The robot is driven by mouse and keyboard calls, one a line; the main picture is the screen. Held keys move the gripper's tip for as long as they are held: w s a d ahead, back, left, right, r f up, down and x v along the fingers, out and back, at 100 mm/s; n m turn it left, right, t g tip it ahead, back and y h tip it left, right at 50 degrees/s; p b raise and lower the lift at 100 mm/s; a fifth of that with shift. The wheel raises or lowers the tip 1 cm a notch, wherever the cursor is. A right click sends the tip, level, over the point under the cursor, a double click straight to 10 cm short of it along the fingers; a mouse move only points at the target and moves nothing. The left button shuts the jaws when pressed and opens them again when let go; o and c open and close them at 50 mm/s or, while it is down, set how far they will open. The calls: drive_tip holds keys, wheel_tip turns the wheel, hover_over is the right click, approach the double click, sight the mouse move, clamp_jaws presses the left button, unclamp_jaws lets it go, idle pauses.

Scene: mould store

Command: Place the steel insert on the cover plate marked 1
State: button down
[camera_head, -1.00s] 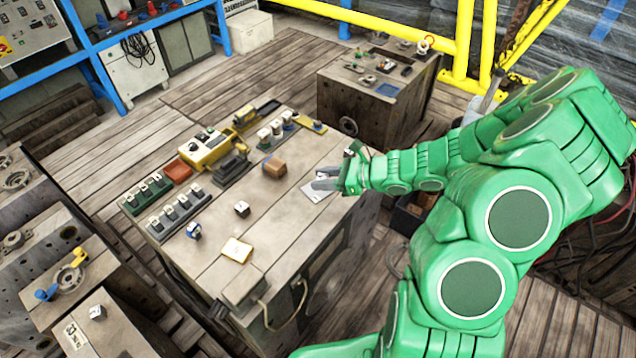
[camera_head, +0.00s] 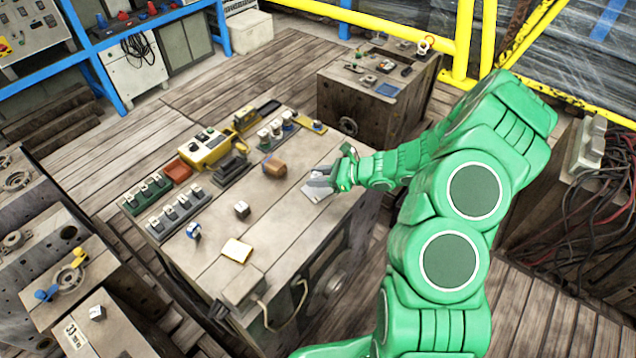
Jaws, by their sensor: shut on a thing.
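My gripper (camera_head: 320,178) is low over the right side of the worktable, with its fingers pointing left. It is shut on a small grey piece, consistent with the steel insert; the fingers largely hide it. A thin whitish plate (camera_head: 315,193) lies on the tabletop directly below the fingers, partly covered by them. Its marking is too small to read, so I cannot tell whether it is the cover plate marked 1. I cannot tell whether the held piece touches it.
A second block-like table (camera_head: 345,100) stands behind. The front middle is fairly clear.

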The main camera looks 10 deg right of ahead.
drive_tip(key=shift+f, duration=1.45)
drive_tip(key=shift+f, duration=0.1)
drive_tip(key=c, duration=0.7)
unclamp_jaws()
